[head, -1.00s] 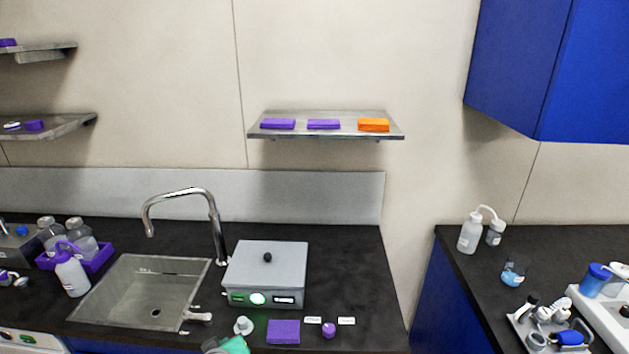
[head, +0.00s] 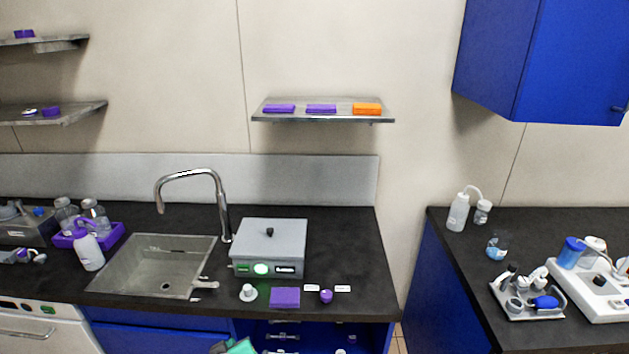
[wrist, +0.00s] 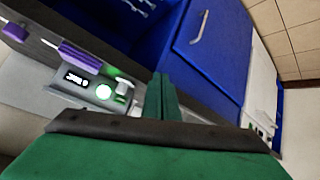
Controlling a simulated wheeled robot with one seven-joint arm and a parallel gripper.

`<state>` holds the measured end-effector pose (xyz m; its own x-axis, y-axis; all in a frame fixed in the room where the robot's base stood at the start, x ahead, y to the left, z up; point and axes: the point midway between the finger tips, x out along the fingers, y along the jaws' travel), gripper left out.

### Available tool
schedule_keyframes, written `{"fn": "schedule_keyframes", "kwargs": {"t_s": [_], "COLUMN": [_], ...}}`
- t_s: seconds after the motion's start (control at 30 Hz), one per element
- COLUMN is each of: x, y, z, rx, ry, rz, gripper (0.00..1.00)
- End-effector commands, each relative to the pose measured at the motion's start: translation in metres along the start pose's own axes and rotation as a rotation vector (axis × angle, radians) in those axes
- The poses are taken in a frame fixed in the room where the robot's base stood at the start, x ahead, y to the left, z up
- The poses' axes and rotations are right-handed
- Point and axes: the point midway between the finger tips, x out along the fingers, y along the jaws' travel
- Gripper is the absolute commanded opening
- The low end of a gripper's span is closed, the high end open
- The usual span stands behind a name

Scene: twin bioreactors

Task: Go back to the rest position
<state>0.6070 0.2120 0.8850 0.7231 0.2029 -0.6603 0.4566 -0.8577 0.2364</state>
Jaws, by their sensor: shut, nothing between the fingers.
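My gripper (wrist: 162,97) shows in the wrist view with its green fingers together, shut and empty. It is in front of the counter edge, with blue drawers and a door beyond it. In the head view only a bit of my green gripper (head: 236,346) shows at the bottom edge, below the counter front. The rest of my arm is out of the picture there.
The dark counter (head: 345,240) holds a sink (head: 150,268), a grey lidded device (head: 268,247) with a lit green button, a purple block (head: 285,297) and a small purple knob (head: 326,296). A second counter (head: 450,260) stands right, past a gap.

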Motion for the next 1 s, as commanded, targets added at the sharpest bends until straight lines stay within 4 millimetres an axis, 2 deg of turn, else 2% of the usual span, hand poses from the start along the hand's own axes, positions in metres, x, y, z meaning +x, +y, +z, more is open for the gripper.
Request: {"fn": "schedule_keyframes", "kwargs": {"t_s": [0.27, 0.47, 0.77, 1.0], "x": [0.003, -0.003, -0.037, -0.083], "y": [0.005, 0.010, 0.015, 0.016], "z": [0.045, 0.098, 0.180, 0.234], "rx": [0.034, 0.081, 0.165, 0.233], "ry": [0.028, 0.068, 0.147, 0.211], "rz": [0.020, 0.046, 0.098, 0.145], "gripper": [0.00, 0.00, 0.00, 0.00]}}
